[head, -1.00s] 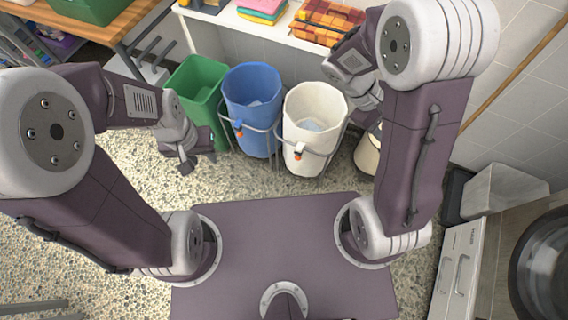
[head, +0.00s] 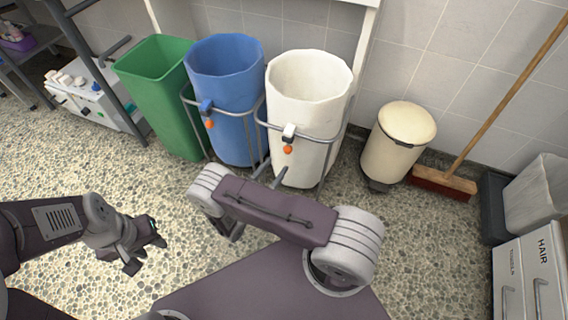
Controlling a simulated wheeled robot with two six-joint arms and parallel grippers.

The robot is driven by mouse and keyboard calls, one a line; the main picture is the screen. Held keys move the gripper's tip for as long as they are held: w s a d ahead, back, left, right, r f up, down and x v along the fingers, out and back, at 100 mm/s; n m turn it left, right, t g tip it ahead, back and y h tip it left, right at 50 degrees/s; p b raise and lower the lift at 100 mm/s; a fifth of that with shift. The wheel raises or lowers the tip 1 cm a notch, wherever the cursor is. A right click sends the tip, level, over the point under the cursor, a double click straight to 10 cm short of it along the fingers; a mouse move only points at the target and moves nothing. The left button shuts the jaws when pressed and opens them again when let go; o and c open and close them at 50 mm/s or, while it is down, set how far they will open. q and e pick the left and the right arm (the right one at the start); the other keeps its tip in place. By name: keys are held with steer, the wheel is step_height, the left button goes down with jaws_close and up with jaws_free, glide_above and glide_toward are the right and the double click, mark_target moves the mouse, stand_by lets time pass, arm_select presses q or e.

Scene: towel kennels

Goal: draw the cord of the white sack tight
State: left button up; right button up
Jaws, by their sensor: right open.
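The white sack (head: 300,100) hangs upright and wide open in a grey metal stand, right of the blue sack. On its front sits a small white cord lock (head: 289,131). An orange bead (head: 288,149) hangs just below it. My right forearm crosses in front of the sack's lower part and the stand's foot. My right gripper is mostly hidden behind that arm; only a dark part shows below it, apart from the cord lock. My left gripper (head: 146,250) is open and empty above the floor at lower left, away from the sack.
A blue sack (head: 228,90) with its own orange bead and a green bin (head: 165,95) stand at left. A cream pedal bin (head: 398,140) and a broom (head: 445,183) stand at right by the wall. A drawer unit (head: 530,270) is at lower right. Pebbled floor lies clear between.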

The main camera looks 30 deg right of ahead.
mark_target(288, 150)
steer(key=b+x, duration=0.3)
steer(key=x, duration=0.5)
steer(key=shift+s, duration=0.1)
steer(key=shift+w+d+r, duration=0.1)
steer(key=shift+w+d, duration=0.2)
steer(key=shift+d, duration=0.2)
jaws_close()
stand_by(0.8)
